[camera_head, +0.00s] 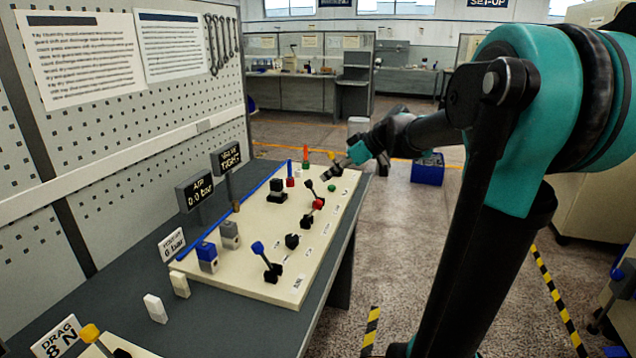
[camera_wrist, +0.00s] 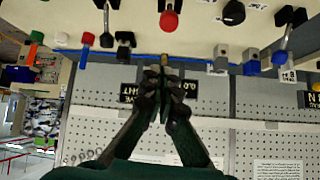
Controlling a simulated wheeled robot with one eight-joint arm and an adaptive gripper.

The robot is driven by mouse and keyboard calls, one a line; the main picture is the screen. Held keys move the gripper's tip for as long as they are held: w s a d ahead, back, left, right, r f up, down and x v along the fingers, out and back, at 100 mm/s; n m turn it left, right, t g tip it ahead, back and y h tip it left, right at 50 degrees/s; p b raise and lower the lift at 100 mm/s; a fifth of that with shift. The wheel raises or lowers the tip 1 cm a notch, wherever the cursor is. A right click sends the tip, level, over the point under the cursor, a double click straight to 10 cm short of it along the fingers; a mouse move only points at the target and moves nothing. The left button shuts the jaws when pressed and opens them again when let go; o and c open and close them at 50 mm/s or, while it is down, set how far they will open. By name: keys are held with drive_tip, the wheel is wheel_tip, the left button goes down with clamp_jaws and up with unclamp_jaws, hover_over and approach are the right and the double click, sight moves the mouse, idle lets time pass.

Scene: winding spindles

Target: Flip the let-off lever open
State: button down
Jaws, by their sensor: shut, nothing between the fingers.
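Several small levers stand on a cream panel (camera_head: 230,273); their labels are too small to read, so I cannot tell which is the let-off lever. A blue-knobbed lever (camera_head: 259,249) tilts at the panel's near end. A red-knobbed lever (camera_head: 317,204) sits farther along, and a red knob shows in the wrist view (camera_wrist: 169,20). A black lever (camera_head: 311,187) leans beyond it. My gripper (camera_head: 330,175) is over the panel's far part, apparently touching nothing. In the wrist view my gripper (camera_wrist: 164,68) is shut and empty, its tips overlapping the panel's blue edge strip.
Display signs (camera_head: 194,191) and a pegboard (camera_head: 130,110) stand behind the panel. Grey and blue blocks (camera_head: 207,257) and white blocks (camera_head: 155,308) stand near its close end. A yellow-knobbed lever (camera_head: 90,333) is at lower left. Open floor lies to the right of the bench.

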drive_tip(key=shift+v, duration=0.9)
drive_tip(key=shift+f, duration=0.15)
